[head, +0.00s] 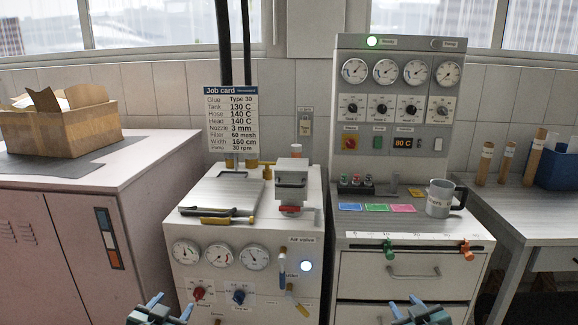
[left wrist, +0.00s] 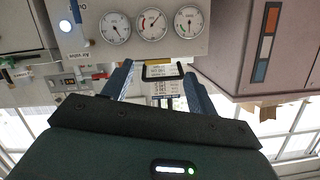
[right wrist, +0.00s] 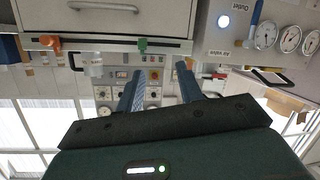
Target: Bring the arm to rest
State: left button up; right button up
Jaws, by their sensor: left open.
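My left gripper (head: 160,310) is low in the head view, in front of the white machine (head: 240,285). In the left wrist view its two blue fingers (left wrist: 158,85) stand apart with nothing between them, so it is open and empty. My right gripper (head: 422,312) is low in the head view, in front of the drawer cabinet (head: 400,290). In the right wrist view its blue fingers (right wrist: 157,85) also stand apart and hold nothing. Both grippers appear clear of the furniture.
A job card (head: 230,120) stands behind the machine. A control panel (head: 400,100) with a lit green lamp rises behind the cabinet, and a grey mug (head: 440,198) stands on its top. A cardboard box (head: 58,120) is on the left cabinet. Paper tubes (head: 485,163) stand on the right table.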

pick_arm(q)
jog(key=s+d+f+g+h, duration=0.1)
jog(key=s+d+f, duration=0.2)
jog(key=s, duration=0.6)
jog(key=s+d+f+g+h, duration=0.1)
jog(key=s+d+f, duration=0.3)
jog(key=s, duration=0.6)
jog(key=s+d+f+g, duration=0.2)
jog(key=s+d+f, duration=0.2)
jog(key=s, duration=0.5)
jog(key=shift+s+d+n+h, duration=0.4)
jog(key=shift+d, duration=0.4)
pick_arm(e)
jog(key=s+a+f+g+y, duration=0.1)
jog(key=s+a+f, duration=0.2)
jog(key=s, duration=0.6)
jog(key=s+a+f+g+y, duration=0.1)
jog(key=s+a+f, duration=0.3)
jog(key=s, duration=0.6)
jog(key=s+a+f+g, duration=0.2)
jog(key=s+a+f, duration=0.2)
jog(key=s, duration=0.5)
jog(key=shift+s+a+m+y, duration=0.4)
jog(key=shift+a, duration=0.4)
